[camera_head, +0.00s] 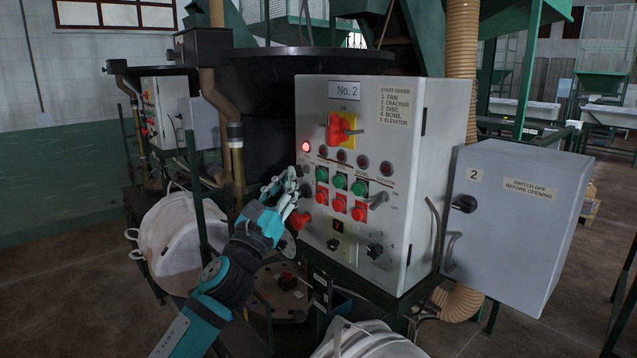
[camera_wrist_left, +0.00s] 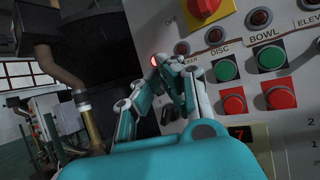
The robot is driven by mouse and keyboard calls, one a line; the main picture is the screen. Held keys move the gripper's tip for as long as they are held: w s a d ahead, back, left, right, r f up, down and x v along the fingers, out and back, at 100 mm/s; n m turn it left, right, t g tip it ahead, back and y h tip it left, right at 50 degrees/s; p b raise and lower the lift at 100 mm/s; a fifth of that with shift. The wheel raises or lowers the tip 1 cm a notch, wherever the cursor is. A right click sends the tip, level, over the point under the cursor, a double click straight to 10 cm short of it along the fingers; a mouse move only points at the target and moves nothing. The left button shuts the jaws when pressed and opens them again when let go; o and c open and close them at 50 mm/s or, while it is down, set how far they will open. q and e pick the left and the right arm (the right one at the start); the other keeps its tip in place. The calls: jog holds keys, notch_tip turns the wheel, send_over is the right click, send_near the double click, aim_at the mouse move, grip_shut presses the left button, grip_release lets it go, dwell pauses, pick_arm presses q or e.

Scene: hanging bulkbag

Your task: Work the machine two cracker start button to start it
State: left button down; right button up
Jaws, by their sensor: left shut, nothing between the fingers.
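The machine two control panel (camera_head: 405,130) is a grey cabinet marked "No. 2". Its start order list puts the cracker second. A green button (camera_head: 322,173), the leftmost one visible and apparently the cracker start, has an unlit lamp above and a red button (camera_head: 321,197) below. My left gripper (camera_head: 298,178) is shut and empty, in front of the panel's left side, just left of that green button. In the left wrist view its fingertips (camera_wrist_left: 174,76) cover the area left of the disc green button (camera_wrist_left: 225,70), hiding the cracker button there. Contact cannot be told. My right gripper is not in view.
The leftmost lamp (camera_head: 306,147) glows red. A red and yellow rotary switch (camera_head: 341,130) sits above the buttons. Several more buttons and knobs are close by. A grey box (camera_head: 525,215) stands right of the panel. A white bag (camera_head: 172,240) hangs left of my arm.

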aim_at(320, 176)
pick_arm(q)
jog(key=shift+w+d+b, duration=0.5)
jog(key=shift+w+d, duration=0.15)
jog(key=shift+d, duration=0.2)
jog(key=shift+w+d+b, duration=0.5)
jog(key=shift+w+d, duration=0.1)
jog(key=shift+d, duration=0.25)
jog(key=shift+w+d+b, duration=0.25)
jog(key=shift+d+b, duration=0.1)
jog(key=shift+w+d+b, duration=0.2)
jog(key=shift+d+b, duration=0.15)
jog(key=shift+b, duration=0.1)
dwell(0.9)
jog(key=shift+a, duration=0.1)
jog(key=shift+s+a+p, duration=0.5)
jog(key=shift+a+p, duration=0.1)
